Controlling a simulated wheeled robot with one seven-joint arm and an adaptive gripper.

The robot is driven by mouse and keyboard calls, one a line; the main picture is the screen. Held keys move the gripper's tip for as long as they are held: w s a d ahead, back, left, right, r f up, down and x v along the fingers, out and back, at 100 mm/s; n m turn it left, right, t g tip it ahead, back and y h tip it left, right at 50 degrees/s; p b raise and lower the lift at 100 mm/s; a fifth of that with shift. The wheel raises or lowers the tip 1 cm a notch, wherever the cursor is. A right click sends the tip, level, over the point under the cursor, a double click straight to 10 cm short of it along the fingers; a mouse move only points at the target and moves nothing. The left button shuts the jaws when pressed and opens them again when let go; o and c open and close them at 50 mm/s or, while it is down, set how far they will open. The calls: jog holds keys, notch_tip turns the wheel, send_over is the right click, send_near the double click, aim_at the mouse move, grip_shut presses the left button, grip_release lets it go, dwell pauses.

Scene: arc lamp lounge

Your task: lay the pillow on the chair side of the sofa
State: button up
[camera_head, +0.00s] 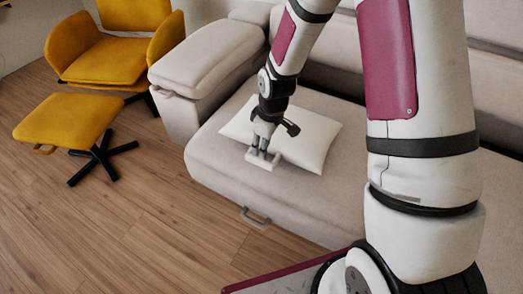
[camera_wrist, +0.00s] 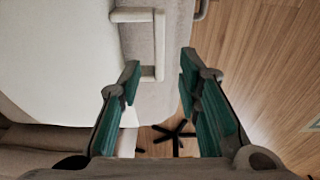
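The white pillow (camera_head: 307,138) lies flat on the seat of the beige sofa (camera_head: 330,205), at the end by the yellow chair (camera_head: 112,58) and close to the left armrest. A pale handle (camera_head: 262,158) sticks out from the pillow's front edge. My gripper (camera_head: 262,150) points down at this handle. In the wrist view, my gripper (camera_wrist: 160,75) is open, its two green-padded fingers apart. The handle (camera_wrist: 159,45) shows between and just beyond the fingertips, and no grip on it shows. The pillow (camera_wrist: 60,60) fills the left of that view.
The sofa's armrest (camera_head: 205,55) rises left of the pillow. A grey handle (camera_head: 256,217) is on the sofa's front. A yellow footstool (camera_head: 68,120) with black legs stands at left. Wooden floor (camera_head: 140,215) is clear in front of the sofa.

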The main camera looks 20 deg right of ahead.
jog(key=shift+s+d+r+p, duration=0.1)
jog(key=shift+r+p, duration=0.1)
jog(key=shift+r, duration=0.6)
jog(key=shift+s+d+r+p, duration=0.1)
jog(key=shift+r+p, duration=0.1)
jog(key=shift+r, duration=0.6)
jog(key=shift+r, duration=0.1)
jog(key=s+d+r+m+h, duration=0.1)
jog(key=s+r+m, duration=0.1)
jog(key=s+r, duration=0.55)
jog(key=s+d+r+m, duration=0.2)
jog(key=s+r, duration=0.2)
jog(key=r, duration=0.6)
jog(key=s+r+m, duration=0.2)
jog(key=s+r, duration=0.2)
jog(key=s, duration=0.7)
jog(key=s+r+m+g, duration=0.1)
jog(key=s+r+m, duration=0.2)
jog(key=s, duration=0.8)
jog(key=shift+s+r, duration=0.15)
jog(key=shift+r, duration=0.5)
